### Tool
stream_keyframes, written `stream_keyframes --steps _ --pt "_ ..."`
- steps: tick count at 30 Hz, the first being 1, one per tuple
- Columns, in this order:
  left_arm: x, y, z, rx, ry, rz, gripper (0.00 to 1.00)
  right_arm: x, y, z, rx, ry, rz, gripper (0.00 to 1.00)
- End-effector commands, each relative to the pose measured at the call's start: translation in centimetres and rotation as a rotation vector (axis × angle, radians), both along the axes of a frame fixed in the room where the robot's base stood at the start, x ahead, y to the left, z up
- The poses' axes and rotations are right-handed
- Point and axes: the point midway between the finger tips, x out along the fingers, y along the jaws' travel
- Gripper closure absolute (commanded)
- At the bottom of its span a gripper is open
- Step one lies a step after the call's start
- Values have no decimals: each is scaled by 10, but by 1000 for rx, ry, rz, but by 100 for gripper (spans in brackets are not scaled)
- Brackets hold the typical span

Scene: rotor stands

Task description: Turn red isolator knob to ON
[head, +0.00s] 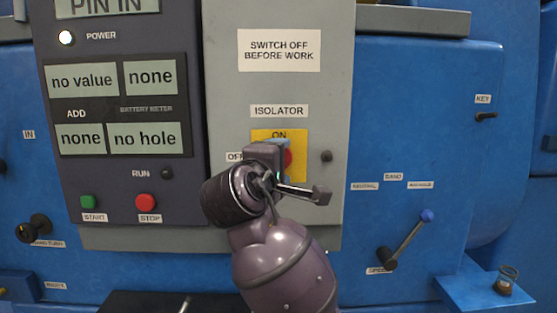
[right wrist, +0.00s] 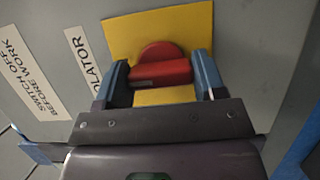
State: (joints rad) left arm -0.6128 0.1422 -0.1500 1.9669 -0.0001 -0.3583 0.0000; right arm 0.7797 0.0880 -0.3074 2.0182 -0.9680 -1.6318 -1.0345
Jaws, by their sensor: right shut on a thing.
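The red isolator knob (head: 288,158) sits on a yellow plate (head: 294,138) on the grey panel, mostly hidden behind my right gripper in the head view. The ON label (head: 279,134) is at the plate's top and the OFF label (head: 235,157) at its left. In the right wrist view, the red knob (right wrist: 162,65) lies between the two blue fingers of my right gripper (right wrist: 161,80), which is shut on it. The wrist picture is turned, with the ISOLATOR label (right wrist: 87,62) at left. I cannot tell which mark the knob points to. My left gripper is not in view.
A dark control panel (head: 123,195) with displays and green START (head: 88,201) and red STOP (head: 146,202) buttons is at left. A small dark knob (head: 326,156) is just right of the plate. A blue-tipped lever (head: 408,238) and a small ledge (head: 480,290) stick out at right.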

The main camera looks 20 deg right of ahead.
Motion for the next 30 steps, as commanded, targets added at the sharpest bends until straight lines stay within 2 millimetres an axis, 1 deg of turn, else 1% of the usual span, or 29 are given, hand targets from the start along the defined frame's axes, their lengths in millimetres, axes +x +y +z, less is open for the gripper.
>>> stream_keyframes --steps 17,18,22,30 --pt "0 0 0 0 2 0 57 0 0 -2 31 -4 0 60" --pt "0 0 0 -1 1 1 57 0 0 -2 30 -4 0 30" --pt "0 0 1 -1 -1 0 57 0 0 -2 29 -5 0 11" --pt "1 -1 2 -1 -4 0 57 0 0 -1 28 -7 0 11"
